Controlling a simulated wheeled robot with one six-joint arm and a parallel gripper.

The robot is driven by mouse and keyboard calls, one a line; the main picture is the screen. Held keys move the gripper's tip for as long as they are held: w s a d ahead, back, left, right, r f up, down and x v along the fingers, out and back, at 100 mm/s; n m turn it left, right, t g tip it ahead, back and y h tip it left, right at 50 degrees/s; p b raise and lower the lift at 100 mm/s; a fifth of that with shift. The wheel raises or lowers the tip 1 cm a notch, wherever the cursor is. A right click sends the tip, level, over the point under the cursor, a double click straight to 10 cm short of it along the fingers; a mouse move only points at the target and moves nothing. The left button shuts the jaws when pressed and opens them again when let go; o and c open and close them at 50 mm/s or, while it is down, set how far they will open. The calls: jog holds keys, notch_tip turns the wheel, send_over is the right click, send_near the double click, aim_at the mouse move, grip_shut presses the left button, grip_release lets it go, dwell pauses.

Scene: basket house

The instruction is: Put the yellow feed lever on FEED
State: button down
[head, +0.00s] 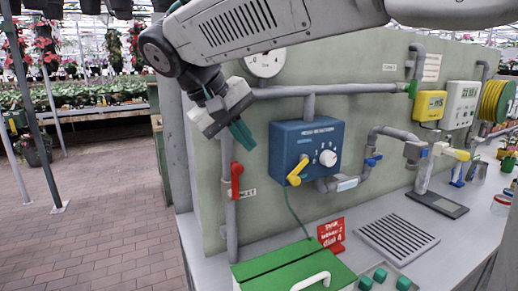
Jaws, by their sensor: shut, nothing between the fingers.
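A yellow lever (297,171) sits on the lower left of the blue selector box (292,135), slanting from upper right to lower left. A second yellow handle (456,153) is on the pipework further right. I cannot read a FEED mark at either one. My gripper (245,143) hangs at the upper left of the blue box, apart from it in the picture. Its teal fingers are shut and empty, pointing down and right. A white dial (328,158) is on the box, right of the yellow lever.
A red lever (236,181) is on the upright pipe just below my gripper. Grey pipes run along the green panel (350,110). A red sign (331,235), a green lid (290,268) with a white handle and a drain grille (397,238) are on the bench below. Paved floor is clear at left.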

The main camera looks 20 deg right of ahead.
send_near(294, 178)
jog(key=shift+y, duration=0.4)
jog(key=x, duration=0.7)
jog(key=shift+d+r, duration=0.2)
